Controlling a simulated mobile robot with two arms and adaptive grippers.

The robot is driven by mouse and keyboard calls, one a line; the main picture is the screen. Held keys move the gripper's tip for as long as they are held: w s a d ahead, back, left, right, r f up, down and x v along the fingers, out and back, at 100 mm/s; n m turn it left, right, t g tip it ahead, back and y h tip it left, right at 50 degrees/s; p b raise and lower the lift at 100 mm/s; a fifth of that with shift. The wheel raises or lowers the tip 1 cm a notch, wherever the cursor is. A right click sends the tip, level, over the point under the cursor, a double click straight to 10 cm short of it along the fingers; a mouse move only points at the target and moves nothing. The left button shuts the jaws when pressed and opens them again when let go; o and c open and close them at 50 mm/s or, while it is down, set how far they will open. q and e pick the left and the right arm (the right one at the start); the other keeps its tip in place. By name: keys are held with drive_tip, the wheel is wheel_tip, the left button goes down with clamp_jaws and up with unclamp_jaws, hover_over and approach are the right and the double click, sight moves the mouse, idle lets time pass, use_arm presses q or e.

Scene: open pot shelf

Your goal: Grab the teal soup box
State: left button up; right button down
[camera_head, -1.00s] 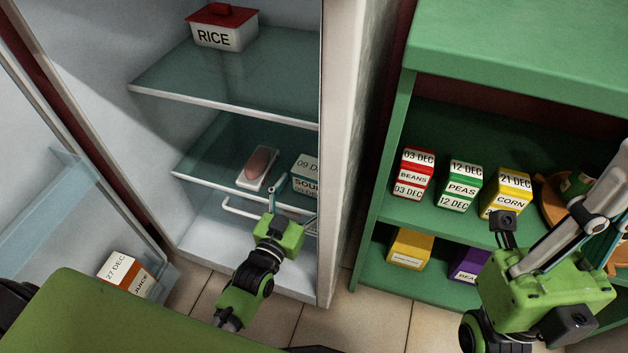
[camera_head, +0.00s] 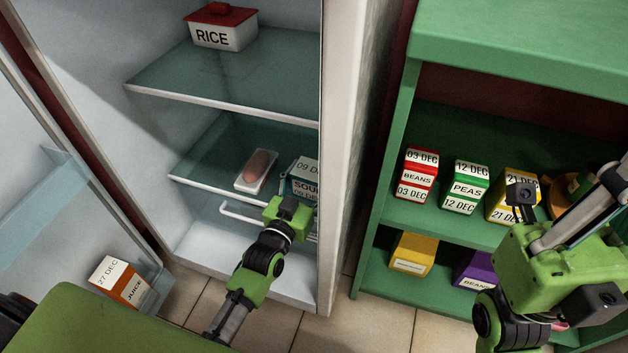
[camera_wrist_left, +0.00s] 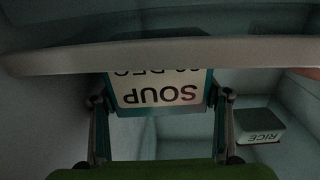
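The teal soup box (camera_head: 303,181) has a white label and stands at the right end of the fridge's middle shelf. In the left wrist view the soup box (camera_wrist_left: 160,88) appears upside down, its upper part cut off by a pale shelf edge. My left gripper (camera_head: 290,190) is at the front of the box in the fridge. In the wrist view its two fingers (camera_wrist_left: 160,104) stand on either side of the box, close to its sides. They look open around it; firm contact does not show. My right arm is in front of the green shelf; its fingers do not show.
A pink item on a white tray (camera_head: 257,171) lies left of the soup box. The shelf's front edge (camera_wrist_left: 200,52) is close to my left fingers. The fridge's side wall (camera_head: 343,150) is just right. A rice container (camera_head: 222,30) stands above; a juice carton (camera_head: 120,283) is in the door.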

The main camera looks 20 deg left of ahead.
use_arm(q)
drive_tip(key=shift+r, duration=0.25)
